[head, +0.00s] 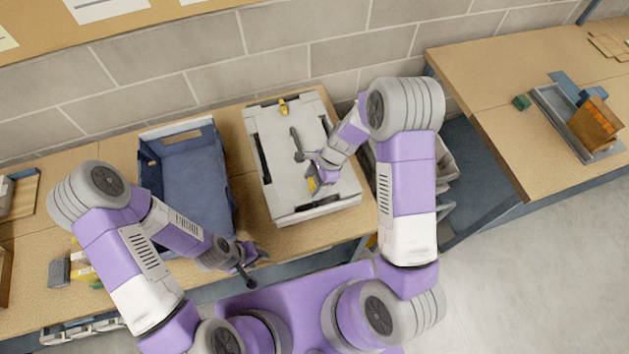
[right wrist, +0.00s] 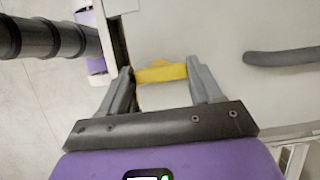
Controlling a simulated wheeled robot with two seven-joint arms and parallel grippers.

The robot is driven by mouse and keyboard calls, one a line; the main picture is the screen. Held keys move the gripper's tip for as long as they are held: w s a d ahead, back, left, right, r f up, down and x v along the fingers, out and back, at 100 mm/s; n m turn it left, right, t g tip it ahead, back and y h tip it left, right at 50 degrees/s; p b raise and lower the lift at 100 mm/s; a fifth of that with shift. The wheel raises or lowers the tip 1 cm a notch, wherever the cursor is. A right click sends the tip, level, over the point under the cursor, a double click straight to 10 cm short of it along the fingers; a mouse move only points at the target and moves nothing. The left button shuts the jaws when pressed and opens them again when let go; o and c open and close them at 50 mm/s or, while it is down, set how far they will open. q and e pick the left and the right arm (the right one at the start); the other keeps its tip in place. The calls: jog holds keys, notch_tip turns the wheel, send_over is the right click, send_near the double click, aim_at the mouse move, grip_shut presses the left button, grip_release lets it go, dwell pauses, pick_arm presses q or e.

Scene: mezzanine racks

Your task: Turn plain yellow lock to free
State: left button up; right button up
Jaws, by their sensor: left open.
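A pale grey lidded case (head: 277,133) lies on the bench in the middle of the head view. One small yellow lock (head: 283,106) is at its far edge. Another yellow lock (head: 312,184) is near its front edge, partly hidden by my right gripper (head: 318,178). In the right wrist view this lock (right wrist: 161,73) looks plain yellow and lies crosswise between the fingertips of my right gripper (right wrist: 161,80), which appear to meet its two ends. My left gripper (head: 256,268) is open and empty at the bench's front edge, away from the case.
A dark bar-shaped handle (head: 296,141) stands on the case's lid; a grey bar (right wrist: 285,57) shows in the right wrist view. An open blue bin (head: 190,180) stands left of the case. A second bench (head: 500,100) at the right holds a tray (head: 560,115).

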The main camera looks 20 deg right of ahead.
jog(key=c, duration=0.6)
jog(key=shift+c, duration=0.2)
jog(key=shift+n, duration=0.3)
jog(key=shift+w+n+g, duration=0.15)
jog(key=shift+n+g, duration=0.35)
jog(key=shift+n, duration=0.5)
jog(key=n+g, duration=0.1)
jog(key=n, duration=0.1)
jog(key=shift+a+n+h, duration=0.1)
jog(key=shift+n+h, duration=0.3)
jog(key=n, duration=0.3)
jog(key=n+g+h+b, duration=0.1)
jog(key=n, duration=0.2)
jog(key=shift+w+a+g+h, duration=0.1)
jog(key=shift+w+g+h, duration=0.05)
jog(key=shift+g+h, duration=0.15)
jog(key=n+h+b, duration=0.1)
jog(key=n, duration=0.2)
jog(key=n+h+b, duration=0.1)
jog(key=n, duration=0.2)
jog(key=shift+a+n+g, duration=0.15)
jog(key=shift+n+g, duration=0.15)
jog(key=shift+g, duration=0.1)
jog(key=shift+h, duration=0.3)
